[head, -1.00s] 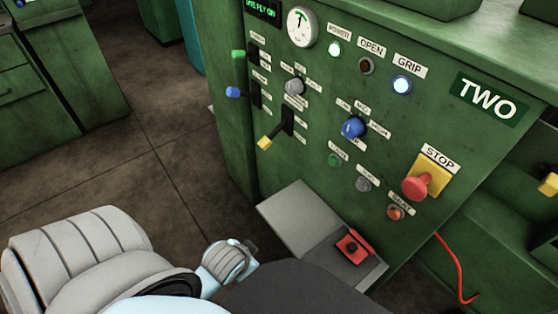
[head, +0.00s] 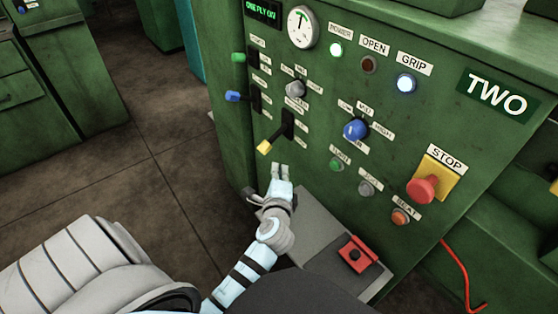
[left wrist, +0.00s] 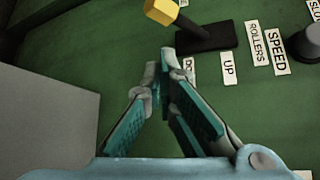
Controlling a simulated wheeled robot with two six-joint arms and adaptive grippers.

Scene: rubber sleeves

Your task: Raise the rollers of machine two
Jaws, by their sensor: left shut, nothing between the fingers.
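Machine two is a green cabinet with a white TWO sign (head: 497,94). Its control panel has a lever with a yellow knob (head: 264,148) on a black slot plate (head: 288,123); the lever sticks out down and left of the plate. In the left wrist view the yellow knob (left wrist: 161,10) is at the top, near labels reading UP (left wrist: 229,68) and ROLLERS (left wrist: 258,43). My left gripper (head: 280,168) is shut and empty, just below the knob and apart from it. Its fingertips (left wrist: 166,58) are close together. My right gripper is not in view.
Left of the slot are green (head: 239,57) and blue (head: 233,96) levers. A blue knob (head: 355,129), small buttons and a red STOP button (head: 422,189) are to the right. A grey ledge with a red switch box (head: 354,253) juts out below. Floor at left is clear.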

